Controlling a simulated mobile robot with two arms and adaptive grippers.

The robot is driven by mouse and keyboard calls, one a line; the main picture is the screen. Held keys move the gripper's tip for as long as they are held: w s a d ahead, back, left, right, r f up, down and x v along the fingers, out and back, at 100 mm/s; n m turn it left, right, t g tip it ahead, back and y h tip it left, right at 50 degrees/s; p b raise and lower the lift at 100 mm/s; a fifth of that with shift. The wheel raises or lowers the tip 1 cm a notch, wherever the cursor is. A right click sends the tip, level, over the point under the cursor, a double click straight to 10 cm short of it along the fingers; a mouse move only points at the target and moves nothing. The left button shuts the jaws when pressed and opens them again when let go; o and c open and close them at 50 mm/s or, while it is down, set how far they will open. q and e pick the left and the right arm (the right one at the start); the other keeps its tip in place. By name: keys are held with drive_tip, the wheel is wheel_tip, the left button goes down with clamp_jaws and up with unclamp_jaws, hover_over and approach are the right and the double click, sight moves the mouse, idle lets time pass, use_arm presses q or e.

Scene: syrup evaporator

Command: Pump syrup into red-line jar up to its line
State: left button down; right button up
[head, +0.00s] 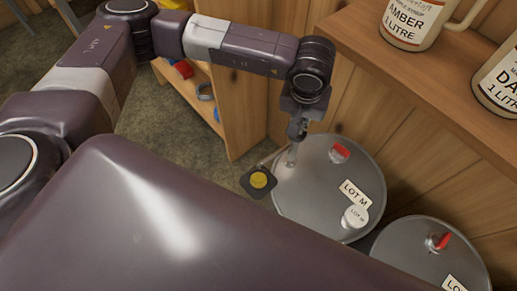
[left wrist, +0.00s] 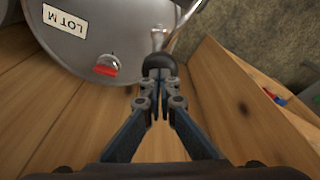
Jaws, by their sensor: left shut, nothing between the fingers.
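The stem also shows in the head view (head: 292,156). A yellow disc (head: 258,180) on a dark square base is just left of the drum; I cannot tell what it is. I cannot make out a jar with a red line. My right gripper is not in view.
A second drum (head: 415,255) stands at lower right. A wooden shelf (head: 430,85) with labelled jugs (head: 413,22) overhangs the right. A wooden cabinet (head: 240,110) stands behind.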

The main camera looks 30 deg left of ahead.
use_arm(q)
drive_tip(key=shift+r, duration=0.1)
drive_tip(key=shift+w+p+v, duration=0.25)
drive_tip(key=shift+p+v, duration=0.15)
drive_tip(key=shift+v, duration=0.75)
drive_tip(key=shift+w+p+v, duration=0.25)
drive_tip(key=shift+p+v, duration=0.15)
drive_tip(key=shift+v, duration=0.8)
drive_tip(key=shift+r, duration=0.1)
